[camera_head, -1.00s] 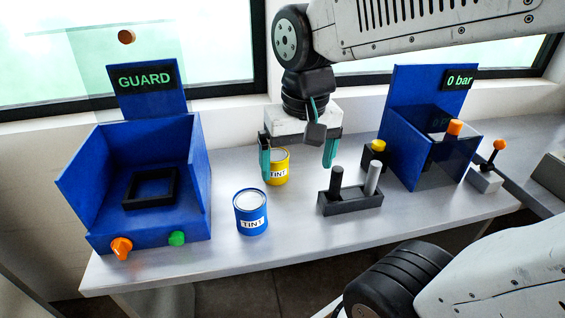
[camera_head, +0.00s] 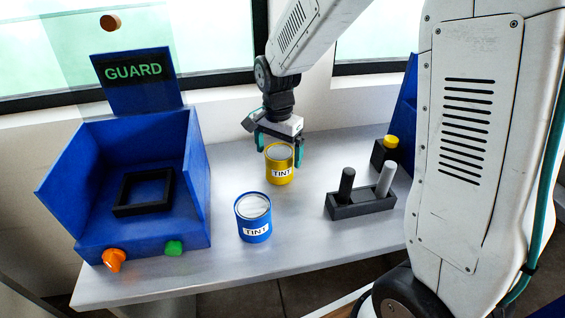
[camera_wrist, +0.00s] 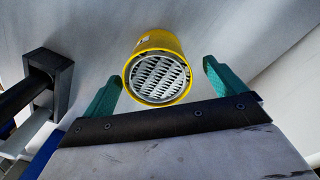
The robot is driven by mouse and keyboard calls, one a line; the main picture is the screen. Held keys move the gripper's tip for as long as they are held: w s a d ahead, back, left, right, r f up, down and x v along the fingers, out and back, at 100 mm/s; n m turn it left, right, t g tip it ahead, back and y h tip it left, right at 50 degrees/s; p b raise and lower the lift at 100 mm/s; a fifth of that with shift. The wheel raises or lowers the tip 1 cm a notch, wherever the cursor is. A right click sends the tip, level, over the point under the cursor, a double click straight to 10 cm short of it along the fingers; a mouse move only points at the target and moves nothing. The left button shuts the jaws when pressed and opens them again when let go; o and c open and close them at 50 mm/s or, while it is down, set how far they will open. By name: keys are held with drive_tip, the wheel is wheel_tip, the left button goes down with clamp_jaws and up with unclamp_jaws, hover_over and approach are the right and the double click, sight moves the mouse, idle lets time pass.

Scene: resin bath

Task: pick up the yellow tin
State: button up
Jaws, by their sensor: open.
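The yellow tin (camera_head: 280,168), labelled TINT, stands upright on the grey table behind the blue tin. My gripper (camera_head: 280,158) is open at the tin, with one finger on each side in the head view. In the wrist view the yellow tin (camera_wrist: 157,68) shows its silvery lid just beyond the gap between my green fingers (camera_wrist: 160,88). The fingers look apart from it; whether their tips reach level with its sides I cannot tell.
A blue TINT tin (camera_head: 254,218) stands in front of the yellow one. A black holder (camera_head: 362,204) with two rods is to the right. A blue GUARD booth (camera_head: 60,180) with a black frame (camera_head: 128,209) is on the left. My arm hides the right side.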

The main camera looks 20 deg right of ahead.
wheel_tip(320, 180, down, 6)
drive_tip(key=shift+s+d+r, duration=0.1)
drive_tip(key=shift+r, duration=0.05)
drive_tip(key=c, duration=1.3)
